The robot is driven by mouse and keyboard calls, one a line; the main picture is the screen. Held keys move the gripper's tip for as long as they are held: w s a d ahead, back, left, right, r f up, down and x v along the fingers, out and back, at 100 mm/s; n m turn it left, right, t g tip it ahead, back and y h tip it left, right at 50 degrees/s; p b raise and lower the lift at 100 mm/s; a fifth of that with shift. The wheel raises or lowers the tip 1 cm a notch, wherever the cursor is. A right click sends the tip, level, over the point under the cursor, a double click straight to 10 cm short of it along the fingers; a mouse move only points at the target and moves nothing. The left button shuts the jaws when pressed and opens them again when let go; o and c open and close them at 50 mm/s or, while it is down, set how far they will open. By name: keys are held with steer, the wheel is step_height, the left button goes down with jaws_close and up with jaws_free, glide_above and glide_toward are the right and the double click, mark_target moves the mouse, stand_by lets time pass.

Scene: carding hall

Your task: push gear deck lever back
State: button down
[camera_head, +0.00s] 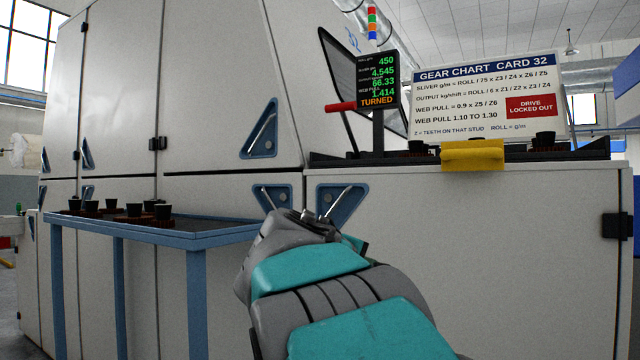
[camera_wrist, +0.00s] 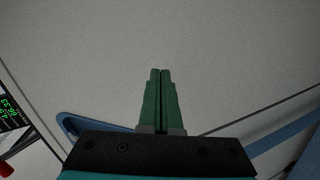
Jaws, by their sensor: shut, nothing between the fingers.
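The gear deck lever has a red grip (camera_head: 341,106) and a thin dark stem leaning down to the deck. It stands at the left end of the gear deck (camera_head: 385,157), just left of the small display. A bit of red (camera_wrist: 5,168), which looks like the grip, shows at the lower left edge of the wrist view. My gripper (camera_wrist: 160,72) is shut and empty in the wrist view, in front of a plain pale cabinet panel. In the head view my arm hides its fingers, below and left of the lever.
A display (camera_head: 377,80) reads "TURNED". A gear chart card (camera_head: 485,90) says "DRIVE LOCKED OUT", and a yellow block (camera_head: 472,155) sits on the deck's front edge. A blue table (camera_head: 195,240) with several dark gears stands left. Blue triangular door recesses (camera_head: 262,130) hold handles.

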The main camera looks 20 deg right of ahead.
steer(key=w+a+r+n+t+h+b, duration=0.15)
steer(key=w+r, duration=0.25)
steer(key=r, duration=0.4)
steer(key=w+a+r+n+t+h+b, duration=0.1)
steer(key=w+a+r+t+h, duration=0.15)
steer(key=r, duration=0.45)
steer(key=n+t+h+b, duration=0.1)
steer(key=t+h+b, duration=0.1)
steer(key=t+h, duration=0.15)
glide_toward(337, 109)
steer(key=p+x, duration=0.5)
steer(key=p, duration=0.3)
steer(key=shift+d+r+p, duration=0.15)
steer(key=shift+r+p, duration=0.15)
steer(key=shift+p, duration=0.1)
steer(key=shift+w+d+r+p, duration=0.25)
steer(key=shift+w+d+p, duration=0.15)
steer(key=shift+d+p, duration=0.15)
steer(key=shift+r, duration=0.1)
